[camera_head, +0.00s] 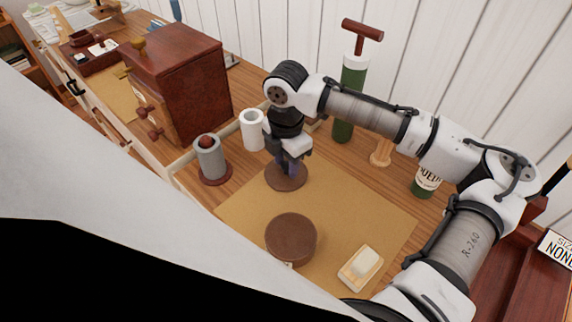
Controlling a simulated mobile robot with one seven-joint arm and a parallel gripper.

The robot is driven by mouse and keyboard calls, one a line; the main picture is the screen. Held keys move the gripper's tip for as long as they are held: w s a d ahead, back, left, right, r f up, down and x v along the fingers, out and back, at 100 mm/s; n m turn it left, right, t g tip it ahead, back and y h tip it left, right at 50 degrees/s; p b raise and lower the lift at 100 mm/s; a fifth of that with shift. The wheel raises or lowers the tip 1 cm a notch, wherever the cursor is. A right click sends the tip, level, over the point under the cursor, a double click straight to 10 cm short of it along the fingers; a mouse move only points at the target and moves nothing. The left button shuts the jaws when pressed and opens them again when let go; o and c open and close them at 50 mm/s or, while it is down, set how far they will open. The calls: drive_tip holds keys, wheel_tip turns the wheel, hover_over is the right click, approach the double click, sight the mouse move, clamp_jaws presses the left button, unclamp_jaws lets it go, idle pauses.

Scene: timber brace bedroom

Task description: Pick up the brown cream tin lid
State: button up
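A flat, round brown disc that looks like the cream tin lid (284,184) lies at the back of the tan mat (340,215). A thicker round brown tin (291,236) sits nearer on the mat, with a small pale label low on its side. My gripper (290,172) points down over the flat disc, its fingertips at or just above the disc's top. My gripper hides part of the disc's far side. The fingers are small and dark here, so I cannot tell their opening or whether they touch the disc.
A soap bar on a dish (361,266) lies right of the tin. A grey cylinder (208,158) and white cup (252,130) stand left of my gripper. A green pump (350,85) stands behind; a wooden cabinet (182,88) is at left. The mat's middle right is clear.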

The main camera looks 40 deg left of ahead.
drive_tip(key=c, duration=0.7)
